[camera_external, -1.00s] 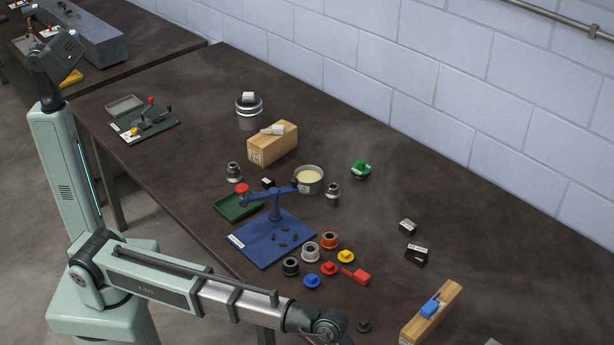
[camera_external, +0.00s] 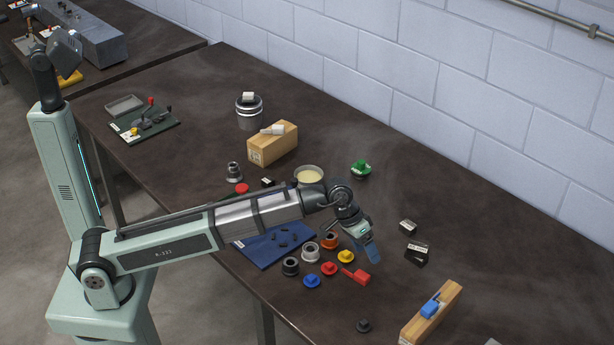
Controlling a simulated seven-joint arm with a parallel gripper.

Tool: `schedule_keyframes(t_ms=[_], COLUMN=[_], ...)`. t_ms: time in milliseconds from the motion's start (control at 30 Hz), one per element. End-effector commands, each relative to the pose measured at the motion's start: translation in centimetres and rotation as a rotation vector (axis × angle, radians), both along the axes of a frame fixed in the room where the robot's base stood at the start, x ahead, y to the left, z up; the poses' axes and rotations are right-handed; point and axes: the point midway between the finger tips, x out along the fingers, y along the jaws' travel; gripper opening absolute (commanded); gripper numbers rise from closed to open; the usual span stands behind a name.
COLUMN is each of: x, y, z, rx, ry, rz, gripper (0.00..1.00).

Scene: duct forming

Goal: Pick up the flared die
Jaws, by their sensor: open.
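No part is clearly labelled as the flared die, and I cannot tell for sure which one it is. Ring-shaped parts stand on the table: a black one (camera_external: 290,267), a silver one (camera_external: 311,252) and an orange one (camera_external: 330,242). A stepped metal part with a wider base (camera_external: 233,172) stands farther back, left of the wooden block's front. My forearm hides the blue press's post and most of the green tray.
Small blue (camera_external: 312,281), red (camera_external: 329,268) and yellow (camera_external: 346,256) flanged pieces and a red handled piece (camera_external: 358,276) lie close together. A blue base plate (camera_external: 262,250), a cup (camera_external: 309,174) and wooden blocks (camera_external: 273,148) (camera_external: 432,312) stand nearby.

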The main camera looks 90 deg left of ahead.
Motion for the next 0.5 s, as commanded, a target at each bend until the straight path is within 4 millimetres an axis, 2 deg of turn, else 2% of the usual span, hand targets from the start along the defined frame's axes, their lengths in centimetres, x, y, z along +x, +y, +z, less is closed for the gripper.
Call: schedule_keyframes(t_ms=[33,100,267,500], x=[-0.7,-1.8,-4.8,-10.8], y=[2.7,5.8,12.8,22.1], z=[0.5,1.0,1.9,2.8], rx=[0.002,0.004,0.007,0.007], ry=[0.009,0.026,0.07,0.146], rz=[0.042,0.094,0.211,0.377], gripper=[0.77,0.77,0.77,0.77])
